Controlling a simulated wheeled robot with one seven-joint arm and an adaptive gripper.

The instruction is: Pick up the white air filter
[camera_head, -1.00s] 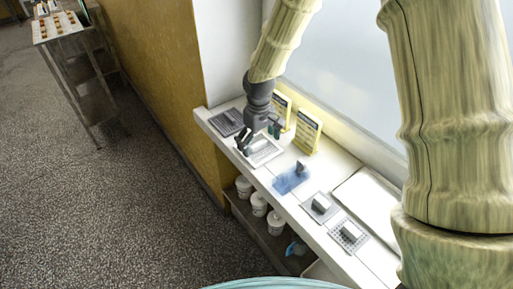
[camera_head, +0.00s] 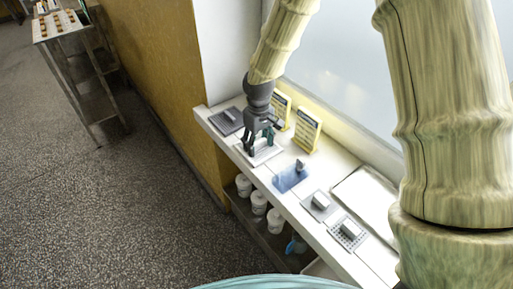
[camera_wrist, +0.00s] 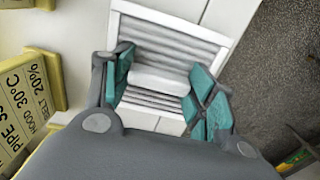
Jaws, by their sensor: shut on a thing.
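The white air filter (camera_wrist: 190,45) is a white-framed panel with grey pleats and a raised white block across its middle. It lies on the counter in the head view (camera_head: 268,153), partly hidden by my fingers. My gripper (camera_wrist: 160,84) is over it, with teal finger pads at both ends of the white block. The gripper (camera_head: 260,148) is shut on the filter by this block. I cannot see a clear gap between filter and counter.
A dark panel (camera_head: 225,122) lies to the left along the counter (camera_head: 305,237). A blue panel (camera_head: 289,180), a grey panel (camera_head: 313,211) and a perforated panel (camera_head: 341,241) lie to the right. Yellow-edged signs (camera_head: 307,131) stand behind. White tubs (camera_head: 259,203) sit below.

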